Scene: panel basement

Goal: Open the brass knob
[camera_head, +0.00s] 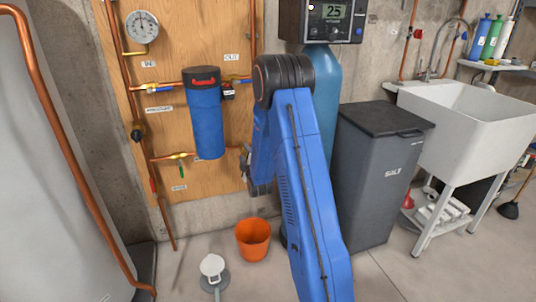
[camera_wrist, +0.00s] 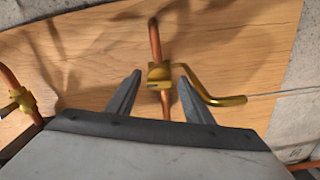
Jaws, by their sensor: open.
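In the wrist view, a brass valve body with a rounded, knob-like front (camera_wrist: 159,76) sits on a copper pipe against the wooden panel. A bent brass spout (camera_wrist: 212,92) runs from it to the right. My gripper (camera_wrist: 160,80) is open, with one grey finger on each side of the brass valve body. Nothing is held between the fingers, and I cannot tell whether either touches the brass. In the head view my blue arm hides this valve and most of my gripper.
Another brass fitting (camera_wrist: 22,98) is at the wrist view's left. A blue filter housing (camera_head: 205,120) hangs left of my arm. An orange bucket (camera_head: 253,239) stands on the floor below. A blue tank (camera_head: 324,95) and a grey salt bin (camera_head: 375,180) stand to the right.

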